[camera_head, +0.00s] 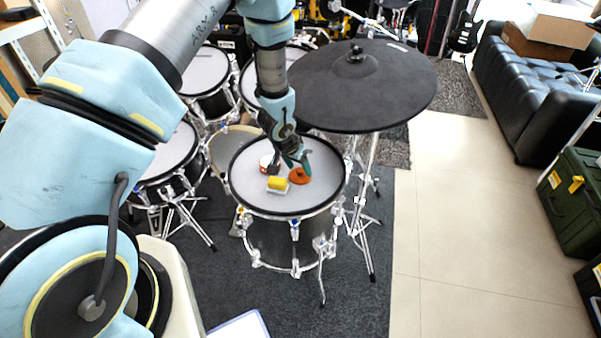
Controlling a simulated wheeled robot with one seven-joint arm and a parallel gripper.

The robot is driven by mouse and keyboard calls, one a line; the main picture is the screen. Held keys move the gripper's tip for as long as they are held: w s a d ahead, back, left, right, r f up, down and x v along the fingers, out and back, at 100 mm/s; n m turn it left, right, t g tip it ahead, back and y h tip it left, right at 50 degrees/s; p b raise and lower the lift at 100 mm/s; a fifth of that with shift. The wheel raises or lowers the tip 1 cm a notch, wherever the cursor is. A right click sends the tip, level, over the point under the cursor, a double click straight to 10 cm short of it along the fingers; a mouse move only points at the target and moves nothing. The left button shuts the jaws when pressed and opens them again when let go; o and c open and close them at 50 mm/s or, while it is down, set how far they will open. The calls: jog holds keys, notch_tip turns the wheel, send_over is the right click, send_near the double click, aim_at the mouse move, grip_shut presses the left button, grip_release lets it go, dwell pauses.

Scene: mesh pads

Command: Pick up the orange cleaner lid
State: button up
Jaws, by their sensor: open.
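The orange cleaner lid (299,176) is a small round orange piece lying on the mesh head of a drum pad (258,154). My gripper (299,167) points down over the pad, with its fingertips close to the lid's upper edge. The gripper is open. I cannot tell whether a fingertip touches the lid.
A yellow block on a white base (277,185) lies just left of the lid. A round white-and-brown object (268,164) sits behind it, close to my gripper. A large black cymbal pad (361,87) hangs above and behind to the right.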

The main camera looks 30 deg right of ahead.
jog(key=shift+w+d+f, duration=0.1)
jog(key=shift+d+f, duration=0.05)
jog(key=shift+f, duration=0.4)
jog(key=shift+c, duration=0.3)
grip_shut()
